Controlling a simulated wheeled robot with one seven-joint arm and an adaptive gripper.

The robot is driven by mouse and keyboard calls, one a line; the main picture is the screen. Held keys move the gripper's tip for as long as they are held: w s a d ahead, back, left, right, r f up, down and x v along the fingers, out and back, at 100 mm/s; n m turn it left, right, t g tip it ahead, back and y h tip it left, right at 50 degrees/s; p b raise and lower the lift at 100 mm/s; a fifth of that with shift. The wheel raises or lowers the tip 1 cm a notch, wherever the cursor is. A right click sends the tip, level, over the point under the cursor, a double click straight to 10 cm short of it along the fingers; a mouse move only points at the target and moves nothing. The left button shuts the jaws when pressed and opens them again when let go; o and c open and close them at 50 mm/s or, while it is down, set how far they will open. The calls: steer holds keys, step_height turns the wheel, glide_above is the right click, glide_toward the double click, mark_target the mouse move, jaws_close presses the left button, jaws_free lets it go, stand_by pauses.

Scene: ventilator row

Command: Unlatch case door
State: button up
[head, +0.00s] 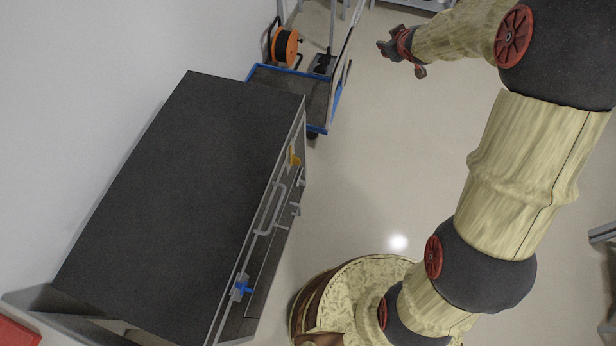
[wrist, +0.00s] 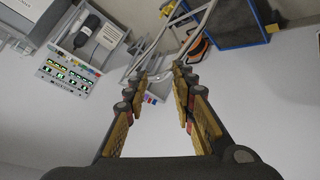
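The case (head: 190,170) is a low cabinet with a dark flat top at the left of the head view. Its front faces right and is seen steeply from above. On that front are a yellow latch-like part (head: 293,157), a long grey handle (head: 268,212), small grey fittings (head: 296,208) and a blue knob-like part (head: 242,288). The door looks closed, but the angle hides most of it. My gripper (head: 402,58) is open and empty, well right of and beyond the case. Its spread fingers (wrist: 159,76) show in the wrist view with nothing between them.
The floor (head: 370,150) between the case and my arm is clear. The wrist view shows a panel with lit displays (wrist: 68,77). A red object (head: 15,333) sits at the lower left.

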steer(key=w+a+f+n+y, duration=0.15)
steer(key=w+f, duration=0.25)
steer(key=f, duration=0.4)
steer(key=w+a+f+n+y, duration=0.1)
steer(key=w+f+n+y, duration=0.15)
steer(key=f, duration=0.65)
steer(key=s+a+f+n+y+b, duration=0.1)
steer(key=a+f+y, duration=0.15)
steer(key=f, duration=0.55)
steer(key=s+a+f+n+y+b, duration=0.1)
steer(key=a+f+y, duration=0.15)
steer(key=f, duration=0.65)
steer(key=s+a+f+n+g+y, duration=0.15)
steer(key=s+a+f+y, duration=0.3)
steer(key=s+f, duration=0.7)
steer(key=s+a+f+g+y, duration=0.3)
steer(key=s+a+f+y, duration=0.15)
steer(key=s+f, duration=0.65)
steer(key=s+b+x, duration=0.1)
steer(key=b+x, duration=0.1)
steer(key=x, duration=0.6)
steer(key=shift+s+a+r+b, duration=0.2)
steer(key=shift+a+r+b, duration=0.15)
steer(key=shift+b, duration=0.05)
steer(key=c, duration=0.4)
